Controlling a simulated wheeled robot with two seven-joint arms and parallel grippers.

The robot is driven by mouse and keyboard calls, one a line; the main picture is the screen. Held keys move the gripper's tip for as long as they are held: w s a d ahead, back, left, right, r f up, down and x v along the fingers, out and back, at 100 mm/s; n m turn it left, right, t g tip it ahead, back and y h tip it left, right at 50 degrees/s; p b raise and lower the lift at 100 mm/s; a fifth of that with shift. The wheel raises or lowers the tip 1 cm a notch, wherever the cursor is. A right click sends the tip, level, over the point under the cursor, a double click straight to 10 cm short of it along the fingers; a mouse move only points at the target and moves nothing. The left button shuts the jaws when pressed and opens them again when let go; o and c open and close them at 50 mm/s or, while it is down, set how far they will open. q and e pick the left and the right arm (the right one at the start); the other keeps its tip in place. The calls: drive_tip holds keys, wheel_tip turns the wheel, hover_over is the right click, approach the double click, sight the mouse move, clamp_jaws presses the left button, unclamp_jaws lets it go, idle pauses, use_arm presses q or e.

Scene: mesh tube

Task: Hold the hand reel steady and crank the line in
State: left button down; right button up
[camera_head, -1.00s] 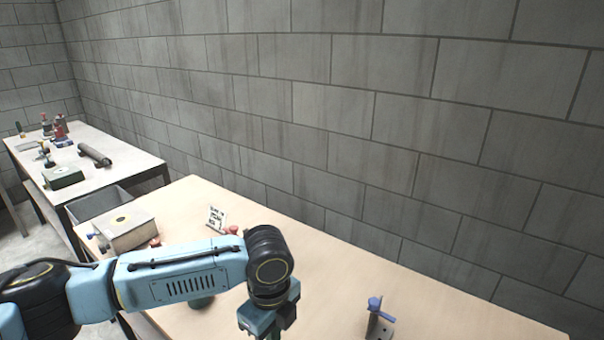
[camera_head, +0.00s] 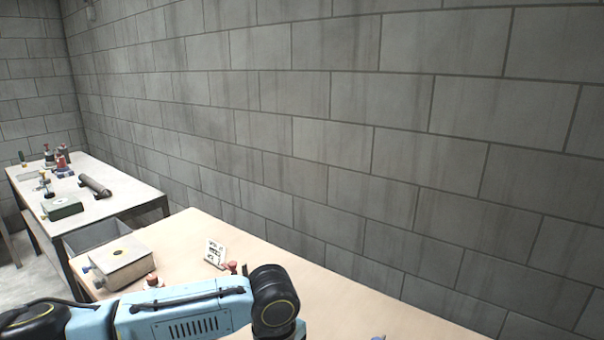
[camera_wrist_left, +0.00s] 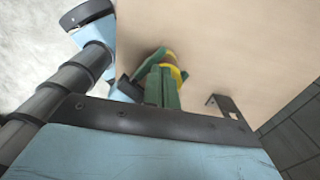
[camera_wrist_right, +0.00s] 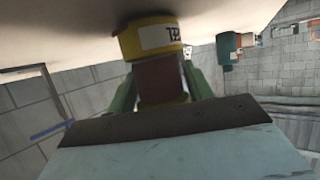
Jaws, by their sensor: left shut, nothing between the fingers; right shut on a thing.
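A yellow and brown cylindrical thing with a white label (camera_wrist_right: 158,38), which looks like the hand reel, shows in the right wrist view. My right gripper (camera_wrist_right: 165,85) is shut on it, with green fingers on either side of its brown part. In the left wrist view a yellow and brown thing (camera_wrist_left: 172,66), likely the same reel, lies by the tips of my left gripper (camera_wrist_left: 163,82). The left gripper's green fingers are shut with nothing between them; I cannot tell whether they touch the reel. The crank and line cannot be made out. Both grippers are outside the head view.
A beige box with a round hole (camera_head: 122,262) stands at the left of the wooden table (camera_head: 340,290). A second table behind holds a green box (camera_head: 62,208) and a dark cylinder (camera_head: 95,186).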

use_arm(q)
drive_tip(key=shift+d, duration=0.15)
drive_tip(key=shift+w+d, duration=0.1)
drive_tip(key=shift+w, duration=0.2)
idle(0.5)
drive_tip(key=shift+w+d, duration=0.65)
drive_tip(key=shift+w, duration=0.25)
drive_tip(key=shift+w+d, duration=0.2)
drive_tip(key=shift+d, duration=0.05)
drive_tip(key=shift+w, duration=0.1)
idle(0.4)
wheel_tip(320, 180, up, 6)
drive_tip(key=shift+w+a, duration=0.2)
drive_tip(key=shift+w, duration=0.05)
idle(0.4)
